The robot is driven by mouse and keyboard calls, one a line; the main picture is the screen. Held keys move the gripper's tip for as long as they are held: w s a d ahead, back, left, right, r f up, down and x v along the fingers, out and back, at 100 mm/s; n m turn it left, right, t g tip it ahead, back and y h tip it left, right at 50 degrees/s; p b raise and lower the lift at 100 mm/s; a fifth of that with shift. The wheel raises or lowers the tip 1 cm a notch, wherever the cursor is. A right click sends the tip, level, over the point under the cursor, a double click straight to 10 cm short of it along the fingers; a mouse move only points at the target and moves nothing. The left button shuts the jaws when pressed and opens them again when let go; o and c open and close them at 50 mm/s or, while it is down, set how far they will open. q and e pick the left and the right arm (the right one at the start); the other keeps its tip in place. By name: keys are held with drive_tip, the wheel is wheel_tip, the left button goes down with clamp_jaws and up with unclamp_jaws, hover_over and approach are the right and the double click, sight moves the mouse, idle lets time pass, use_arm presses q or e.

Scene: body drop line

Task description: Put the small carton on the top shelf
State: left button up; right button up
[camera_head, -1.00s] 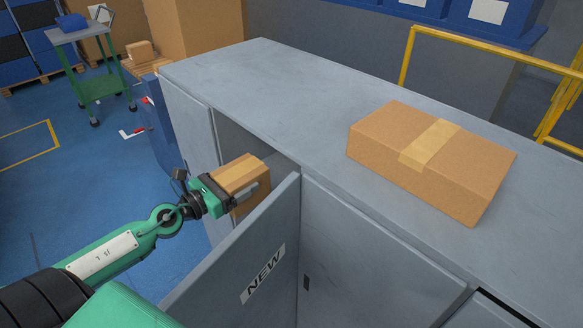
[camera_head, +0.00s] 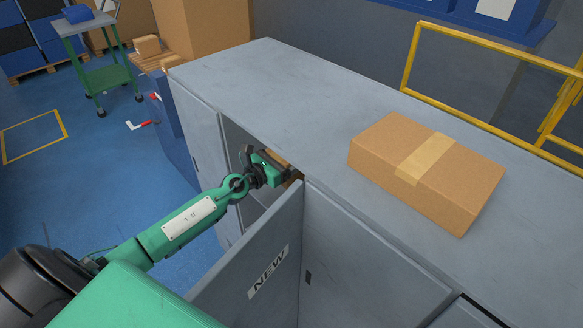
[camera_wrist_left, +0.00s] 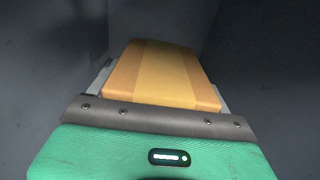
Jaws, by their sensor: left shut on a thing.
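The small carton (camera_wrist_left: 160,75) is brown with a lighter tape strip. In the left wrist view it sits between the fingers of my left gripper (camera_wrist_left: 155,90), with dark grey walls around it. In the head view my left gripper (camera_head: 277,170) reaches into the open cabinet bay, shut on the carton, and only a sliver of the carton shows. The grey cabinet (camera_head: 300,95) has its door (camera_head: 262,262), marked NEW, swung open. The shelf under the carton is hidden, so I cannot tell whether the carton touches it. My right gripper is not in view.
A larger taped carton (camera_head: 385,150) lies on the cabinet top. The open door stands just right of my left arm. A yellow rail (camera_head: 480,42) runs behind.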

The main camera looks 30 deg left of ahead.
use_arm(q)
drive_tip(key=shift+w+d+f+b, duration=0.1)
drive_tip(key=shift+w+f+b, duration=0.15)
drive_tip(key=shift+f+b, duration=0.35)
drive_tip(key=shift+w+d+f+b, duration=0.1)
drive_tip(key=shift+w+f+b, duration=0.15)
drive_tip(key=shift+f+b, duration=0.3)
drive_tip(key=shift+s+f+b, duration=0.1)
drive_tip(key=shift+f+b, duration=0.25)
drive_tip(key=shift+f, duration=0.35)
wheel_tip(320, 180, down, 2)
drive_tip(key=shift+f+b, duration=0.25)
drive_tip(key=shift+b, duration=0.5)
drive_tip(key=shift+w+f, duration=0.25)
drive_tip(key=shift+f, duration=0.1)
drive_tip(key=shift+f, duration=0.2)
drive_tip(key=o, duration=1.2)
